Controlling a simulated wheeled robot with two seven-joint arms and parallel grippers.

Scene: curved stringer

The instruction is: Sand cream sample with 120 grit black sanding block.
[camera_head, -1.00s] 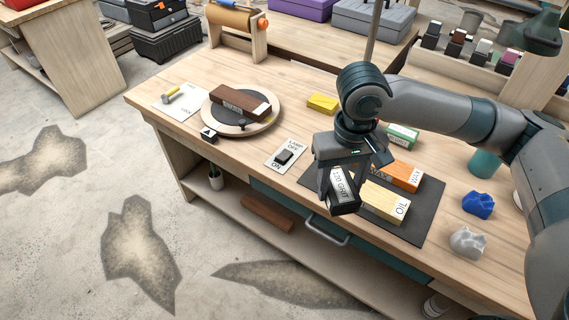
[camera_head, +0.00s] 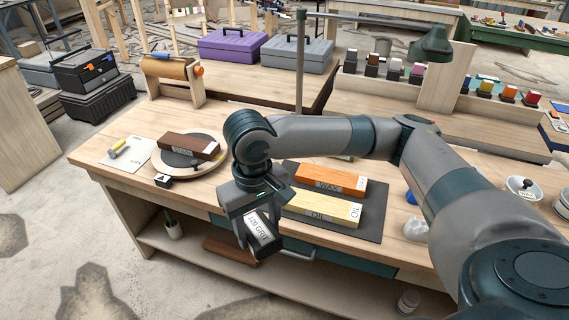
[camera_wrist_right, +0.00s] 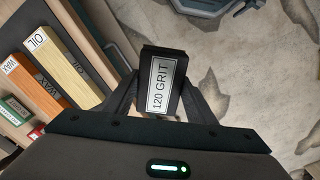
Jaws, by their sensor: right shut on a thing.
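My right gripper (camera_head: 258,240) is shut on the black sanding block (camera_head: 263,230), whose white label reads 120 GRIT. It holds the block tilted, near the bench's front edge. In the right wrist view the block (camera_wrist_right: 160,85) sits between both fingers, with floor behind it. The cream sample (camera_head: 316,208), a pale wood bar labelled OIL, lies on the dark mat (camera_head: 372,218), right of the gripper and apart from the block. It also shows in the right wrist view (camera_wrist_right: 72,65). My left gripper is not in view.
An orange WAX bar (camera_head: 330,178) lies behind the cream sample. A dark brown bar (camera_head: 188,145) rests on a round turntable (camera_head: 165,162) to the left. A drawer handle (camera_head: 298,256) juts from the bench front. A lamp (camera_head: 434,44) stands behind.

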